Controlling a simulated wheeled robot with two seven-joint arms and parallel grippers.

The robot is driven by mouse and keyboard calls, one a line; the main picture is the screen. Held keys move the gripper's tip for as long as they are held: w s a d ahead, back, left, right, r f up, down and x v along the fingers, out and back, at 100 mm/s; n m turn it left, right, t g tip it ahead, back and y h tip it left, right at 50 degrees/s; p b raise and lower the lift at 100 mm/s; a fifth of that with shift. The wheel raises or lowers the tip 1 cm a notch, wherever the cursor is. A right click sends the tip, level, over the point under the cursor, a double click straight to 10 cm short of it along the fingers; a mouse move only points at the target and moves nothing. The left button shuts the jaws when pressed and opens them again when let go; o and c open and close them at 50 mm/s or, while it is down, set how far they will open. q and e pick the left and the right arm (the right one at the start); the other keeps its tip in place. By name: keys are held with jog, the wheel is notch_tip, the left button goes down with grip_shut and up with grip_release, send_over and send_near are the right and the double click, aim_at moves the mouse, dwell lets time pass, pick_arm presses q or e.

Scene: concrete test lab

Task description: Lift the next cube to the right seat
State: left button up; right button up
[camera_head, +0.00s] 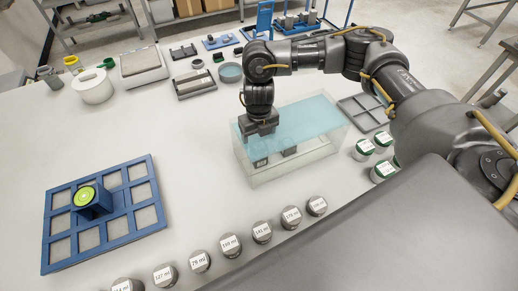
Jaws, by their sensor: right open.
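A clear tank (323,152) with a pale blue liquid or top layer stands at the centre of the table. Two small dark cubes show inside it: a left cube (258,159) near the left end and a second cube (289,151) to its right. My right gripper (261,132) points down at the tank's left end, over the left cube. It is open; its fingertips are small, and I cannot tell whether they touch the cube. Any marked seats inside the tank are hard to make out. My left gripper is not in view.
A blue grid rack (61,221) holding a blue block with a green disc (84,196) lies at left. Labelled grey cylinders (230,244) line the front edge. Green-lidded jars (364,147) and a grey divided tray (352,112) stand right of the tank.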

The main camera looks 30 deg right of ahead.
aim_at(259, 145)
notch_tip(259, 145, down, 5)
jog(key=shift+d+p, duration=0.1)
jog(key=shift+p, duration=0.4)
jog(key=c, duration=1.3)
jog(key=shift+o, duration=0.2)
jog(key=shift+w+r, duration=0.1)
jog(key=shift+r, duration=0.1)
notch_tip(259, 145, up, 10)
jog(key=shift+f+b, duration=0.1)
jog(key=shift+b, duration=0.5)
